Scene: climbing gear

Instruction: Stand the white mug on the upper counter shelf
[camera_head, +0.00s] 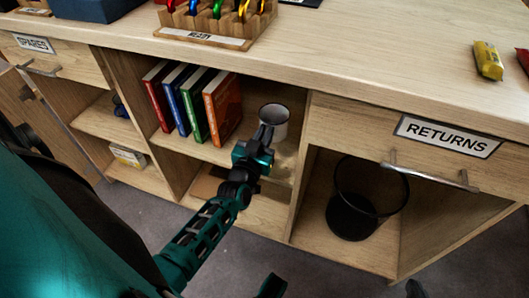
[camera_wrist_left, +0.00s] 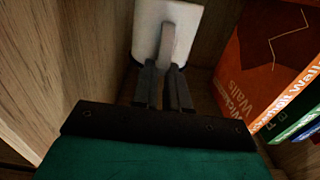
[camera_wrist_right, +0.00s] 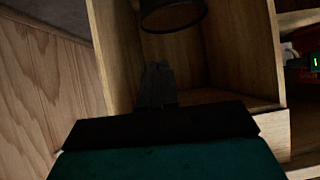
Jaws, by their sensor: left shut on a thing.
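The white mug (camera_head: 273,119) is in the open upper shelf compartment, right of the books and near the compartment's right divider. It looks upright; I cannot tell whether its base touches the shelf (camera_head: 205,150). My left gripper (camera_head: 263,137) reaches in from the front and is shut on the mug's handle. In the left wrist view the mug (camera_wrist_left: 150,27) is beyond the fingertips (camera_wrist_left: 167,75), with its handle between them. My right gripper (camera_wrist_right: 158,72) looks shut and empty in the right wrist view, in front of the lower right compartment.
Several upright books (camera_head: 222,108) stand left of the mug; an orange one (camera_wrist_left: 270,60) is close in the left wrist view. A black wire bin (camera_head: 352,215) is in the lower right compartment, below the RETURNS drawer (camera_head: 447,135). A carabiner rack (camera_head: 215,25) is on the countertop.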

